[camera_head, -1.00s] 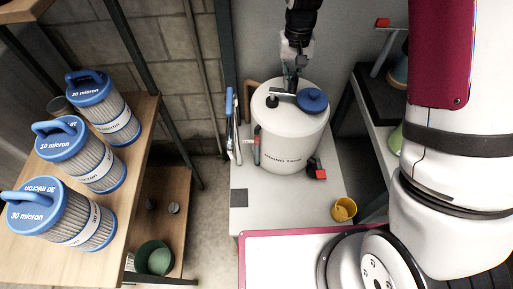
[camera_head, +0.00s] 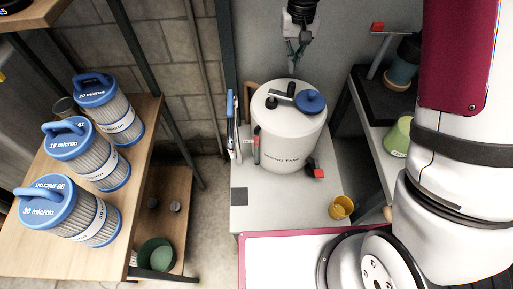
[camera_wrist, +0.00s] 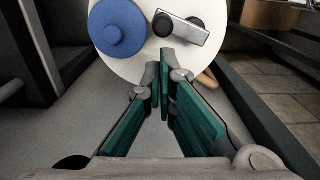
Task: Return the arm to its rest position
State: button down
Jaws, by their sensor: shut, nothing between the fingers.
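My gripper (camera_head: 293,58) hangs from the top of the head view, above and behind the white tank (camera_head: 285,142). In the wrist view the green-padded fingers of my gripper (camera_wrist: 164,62) come together at their tips, with nothing between them. The tank's top (camera_wrist: 150,62) shows beyond the tips, with a blue cap (camera_wrist: 119,28) and a grey handle piece with black knobs (camera_wrist: 182,32). The gripper appears apart from the tank.
A shelf (camera_head: 60,250) on the left holds several blue-capped filter cartridges (camera_head: 88,152). A yellow cup (camera_head: 341,207) stands on the grey bench (camera_head: 265,215) near its right edge. A green cup (camera_head: 398,136) and a dark blue item (camera_head: 403,62) stand on the right shelf.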

jog(key=shift+r, duration=0.4)
dwell(0.3)
jog(key=s+d+r+t, duration=0.35)
jog(key=s+r, duration=0.85)
jog(key=r, duration=0.4)
jog(key=s+d+r+t, duration=0.1)
jog(key=s+r, duration=0.1)
jog(key=s, duration=0.7)
jog(key=s+d+r+t, duration=0.1)
jog(key=s+d+r, duration=0.1)
jog(key=s, duration=0.7)
jog(key=shift+d, duration=0.2)
jog(key=shift+w, duration=0.1)
